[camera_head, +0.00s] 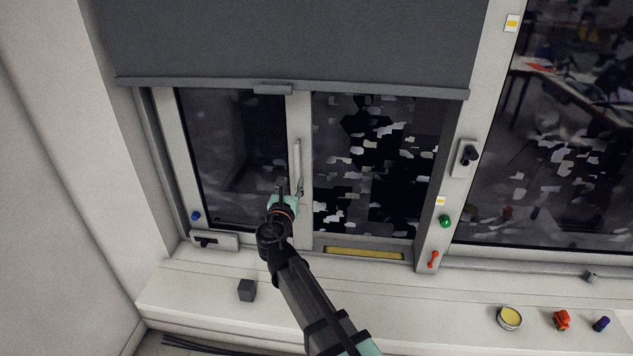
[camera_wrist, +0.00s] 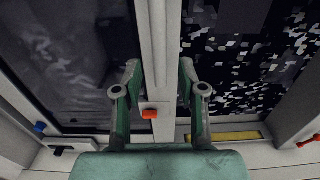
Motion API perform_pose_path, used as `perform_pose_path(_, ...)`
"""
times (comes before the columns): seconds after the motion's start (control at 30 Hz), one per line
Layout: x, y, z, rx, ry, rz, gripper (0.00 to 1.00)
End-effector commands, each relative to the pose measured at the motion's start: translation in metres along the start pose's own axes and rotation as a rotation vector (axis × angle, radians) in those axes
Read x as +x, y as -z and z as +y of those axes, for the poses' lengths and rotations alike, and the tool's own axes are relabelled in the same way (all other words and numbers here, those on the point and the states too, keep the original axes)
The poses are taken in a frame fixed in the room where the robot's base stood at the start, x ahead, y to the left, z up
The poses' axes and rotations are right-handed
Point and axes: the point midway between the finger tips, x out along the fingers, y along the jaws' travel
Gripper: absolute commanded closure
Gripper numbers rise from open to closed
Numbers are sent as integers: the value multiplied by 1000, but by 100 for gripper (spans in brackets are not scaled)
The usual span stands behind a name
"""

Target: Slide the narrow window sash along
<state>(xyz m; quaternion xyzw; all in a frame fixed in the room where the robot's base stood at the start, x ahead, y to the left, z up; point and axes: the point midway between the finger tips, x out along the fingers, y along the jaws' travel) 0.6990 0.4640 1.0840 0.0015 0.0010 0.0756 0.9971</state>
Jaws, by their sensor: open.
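The narrow window sash (camera_head: 302,115) is the light-framed left pane below the blind, with dark glass. Its right stile carries an upright pale handle bar (camera_head: 297,158). My gripper (camera_head: 290,187) is in front of the lower part of this stile. In the wrist view, my gripper (camera_wrist: 159,78) is open, with one green finger on each side of the pale stile (camera_wrist: 153,40). I cannot tell whether either finger touches it. A small red piece (camera_wrist: 149,113) shows low between the fingers. The sash's lower edge is partly hidden by my arm in the head view.
A grey blind (camera_head: 290,40) hangs above, its bottom bar (camera_head: 200,84) crossing the window top. A latch (camera_head: 207,241) is at lower left. The sill holds a dark cube (camera_head: 247,290), a yellow-topped tin (camera_head: 509,318) and an orange-red item (camera_head: 562,320). A yellow strip (camera_head: 365,253) lies along the lower frame.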

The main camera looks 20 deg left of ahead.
Motion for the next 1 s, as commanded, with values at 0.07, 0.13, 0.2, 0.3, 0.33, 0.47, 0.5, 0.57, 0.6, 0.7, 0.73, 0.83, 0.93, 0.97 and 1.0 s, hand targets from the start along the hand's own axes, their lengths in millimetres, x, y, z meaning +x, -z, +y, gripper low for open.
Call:
perform_pose_path(0.07,0,-2,2,-7,-4,-4,59)
perform_pose_path(0.13,2,-2,2,-7,-4,-4,59)
perform_pose_path(0.2,5,-2,2,-6,-4,-3,59)
perform_pose_path(0.3,12,-1,3,-5,-3,-3,59)
perform_pose_path(0.33,16,-1,3,-5,-3,-3,59)
perform_pose_path(0.47,32,-1,3,-4,-1,-2,59)
perform_pose_path(0.5,37,-1,2,-4,-1,-2,59)
perform_pose_path(0.57,46,-1,3,-4,-2,-2,59)
perform_pose_path(0.6,51,-1,3,-4,-2,-2,59)
perform_pose_path(0.7,65,-1,3,-4,-2,-2,59)
perform_pose_path(0.73,69,-1,3,-4,-1,-2,59)
perform_pose_path(0.83,82,-1,2,-4,-1,-2,59)
perform_pose_path(0.93,80,-1,2,-4,-3,-2,88)
perform_pose_path(0.97,79,-1,2,-4,-3,-2,98)
perform_pose_path(1.0,79,-1,2,-4,-3,-2,100)
